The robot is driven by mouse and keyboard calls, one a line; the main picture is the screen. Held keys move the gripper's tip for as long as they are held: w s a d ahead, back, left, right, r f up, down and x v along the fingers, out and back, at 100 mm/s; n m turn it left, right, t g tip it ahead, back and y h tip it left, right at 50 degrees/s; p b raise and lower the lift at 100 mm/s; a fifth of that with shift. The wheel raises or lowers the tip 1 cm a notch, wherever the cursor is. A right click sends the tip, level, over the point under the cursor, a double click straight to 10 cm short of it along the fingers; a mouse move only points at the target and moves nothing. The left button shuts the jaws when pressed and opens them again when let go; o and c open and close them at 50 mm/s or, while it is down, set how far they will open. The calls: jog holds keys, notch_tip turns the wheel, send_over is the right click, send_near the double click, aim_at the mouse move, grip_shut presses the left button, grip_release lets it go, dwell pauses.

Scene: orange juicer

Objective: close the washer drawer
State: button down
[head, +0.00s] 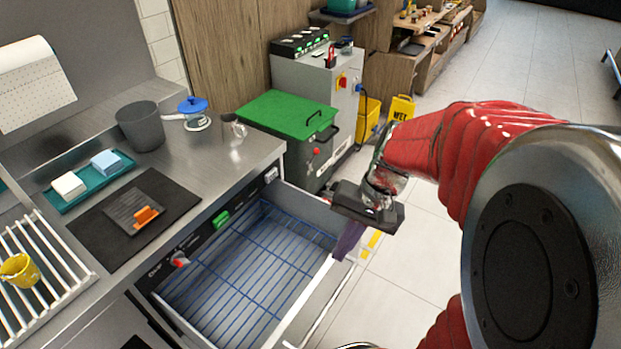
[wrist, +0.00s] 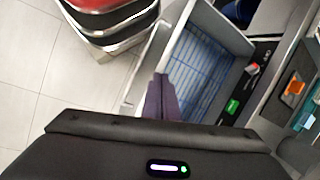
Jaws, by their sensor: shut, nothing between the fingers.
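The washer drawer (head: 318,298) stands pulled out below the steel counter, with a blue wire rack (head: 258,258) inside. Its grey wall also shows in the wrist view (wrist: 226,36). My gripper (head: 346,246) is shut and empty, its purple fingers pointing down at the drawer's front edge near the far right corner. In the wrist view the fingers (wrist: 160,92) lie close together beside the drawer front. I cannot tell whether they touch it. The control strip has a green button (head: 221,219) and a red knob (head: 180,262) above the drawer opening.
The counter (head: 215,165) holds a grey pot (head: 140,126), a blue-lidded jar (head: 194,112), a teal tray with sponges and a black mat (head: 170,200). A grey machine with a green lid (head: 287,113) stands beyond the drawer. Tiled floor (head: 400,300) is clear in front of the drawer.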

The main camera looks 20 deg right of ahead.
aim_at(344, 261)
jog(key=d+f+m+t+y, duration=0.2)
jog(key=d+f+m+t, duration=0.3)
jog(key=f, duration=0.4)
jog(key=s+d+f+m+t+y, duration=0.1)
jog(key=d+f+m+t+y, duration=0.1)
jog(key=d+f+m+t, duration=0.2)
jog(key=s+d+f+m+t+y, duration=0.1)
jog(key=d+f+m+t+y, duration=0.1)
jog(key=d+f+m+t, duration=0.3)
jog(key=d+f+m, duration=0.4)
jog(key=f+m, duration=0.4)
jog(key=f, duration=0.2)
jog(key=shift+d+f+t+y, duration=0.25)
jog(key=shift+d+t+y, duration=0.05)
jog(key=shift+a, duration=0.1)
jog(key=shift+x, duration=6.9)
jog(key=shift+a, duration=0.15)
jog(key=shift+w, duration=0.1)
